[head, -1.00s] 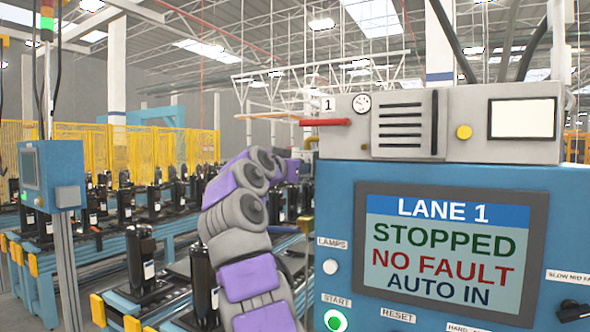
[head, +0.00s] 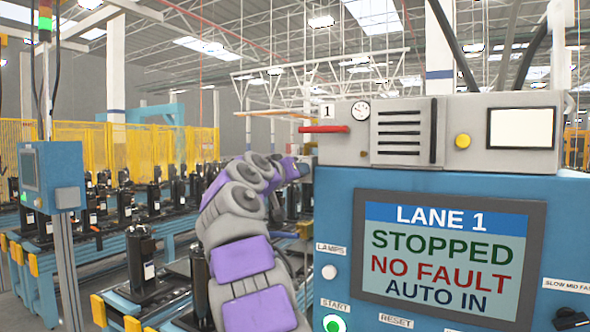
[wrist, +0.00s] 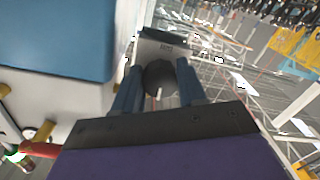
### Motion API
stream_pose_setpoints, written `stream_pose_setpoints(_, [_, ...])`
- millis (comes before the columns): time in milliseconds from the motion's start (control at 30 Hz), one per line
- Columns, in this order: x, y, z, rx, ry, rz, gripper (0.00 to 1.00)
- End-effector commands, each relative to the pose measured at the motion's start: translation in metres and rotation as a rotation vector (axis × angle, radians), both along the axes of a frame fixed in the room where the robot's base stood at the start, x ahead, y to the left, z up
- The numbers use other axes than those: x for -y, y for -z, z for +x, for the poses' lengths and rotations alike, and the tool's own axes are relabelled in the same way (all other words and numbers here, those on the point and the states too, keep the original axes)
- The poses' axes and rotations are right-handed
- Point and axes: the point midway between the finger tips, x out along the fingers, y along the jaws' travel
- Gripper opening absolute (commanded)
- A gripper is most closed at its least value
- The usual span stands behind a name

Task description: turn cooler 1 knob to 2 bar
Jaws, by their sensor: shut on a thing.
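In the wrist view a dark round knob (wrist: 159,76) with a pale pointer mark sits in front of a grey housing (wrist: 150,48) with a small label too small to read. My gripper (wrist: 160,84) has its two blue fingers on either side of the knob, shut on it. In the head view my gripper (head: 303,168) reaches the left side of the grey cooler unit (head: 345,143), which bears a label "1". The knob is hidden there. A small round gauge (head: 360,110) sits on the unit's front; its reading is too small to tell.
A red lever (head: 324,129) sticks out left above my gripper. The blue cabinet (head: 335,200) with its LANE 1 screen (head: 440,255) stands at right, reading STOPPED, NO FAULT. A green START button (head: 334,323) is below. Conveyors with black compressors (head: 142,258) lie left.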

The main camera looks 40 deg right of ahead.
Motion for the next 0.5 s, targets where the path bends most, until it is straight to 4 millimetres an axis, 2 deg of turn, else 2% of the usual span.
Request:
stream_pose_setpoints(33, [-0.0011, -0.0047, 0.0, -0.043, -0.002, -0.021, 0.1])
stream_pose_setpoints(500, [-0.0008, -0.0048, 0.001, -0.459, -0.002, -0.192, 0.1])
